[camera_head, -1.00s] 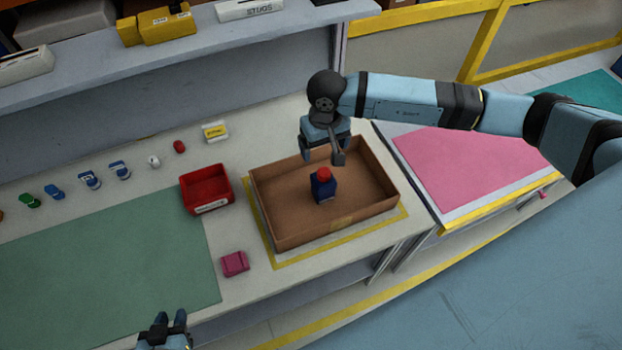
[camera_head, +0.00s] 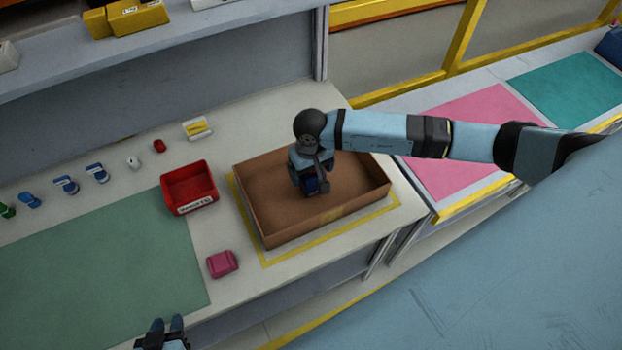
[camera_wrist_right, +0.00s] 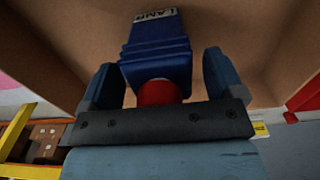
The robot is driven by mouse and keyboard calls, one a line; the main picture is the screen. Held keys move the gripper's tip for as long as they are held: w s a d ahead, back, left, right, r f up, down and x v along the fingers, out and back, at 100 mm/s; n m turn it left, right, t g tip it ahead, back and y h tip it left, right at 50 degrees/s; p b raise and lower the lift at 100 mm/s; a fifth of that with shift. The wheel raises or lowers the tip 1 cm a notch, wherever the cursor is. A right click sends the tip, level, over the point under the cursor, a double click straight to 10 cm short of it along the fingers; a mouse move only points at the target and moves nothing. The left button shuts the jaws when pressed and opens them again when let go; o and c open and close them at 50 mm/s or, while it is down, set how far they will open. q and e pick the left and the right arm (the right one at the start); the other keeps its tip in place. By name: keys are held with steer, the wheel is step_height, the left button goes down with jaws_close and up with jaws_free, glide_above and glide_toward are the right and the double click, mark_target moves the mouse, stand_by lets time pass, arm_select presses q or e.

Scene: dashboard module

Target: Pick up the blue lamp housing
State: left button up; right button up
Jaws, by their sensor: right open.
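The blue lamp housing (camera_wrist_right: 157,52) has a red end and a white label reading LAMP. It is inside the brown box (camera_head: 350,200). In the head view it is mostly hidden under my right gripper (camera_head: 315,190). In the right wrist view the two fingers of my right gripper (camera_wrist_right: 160,82) stand apart, one on each side of the housing's red end. I cannot tell whether they touch it. My left gripper (camera_head: 165,328) is at the bottom edge of the head view, empty, with its two fingers apart.
A red bin (camera_head: 187,197) stands left of the box, and a pink block (camera_head: 221,264) lies in front of it. Several small parts line the bench at the left beside a green mat (camera_head: 90,260). The box walls surround my right gripper. A shelf (camera_head: 180,55) runs along the back.

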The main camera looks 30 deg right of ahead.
steer(key=shift+f, duration=0.1)
steer(key=c, duration=1.1)
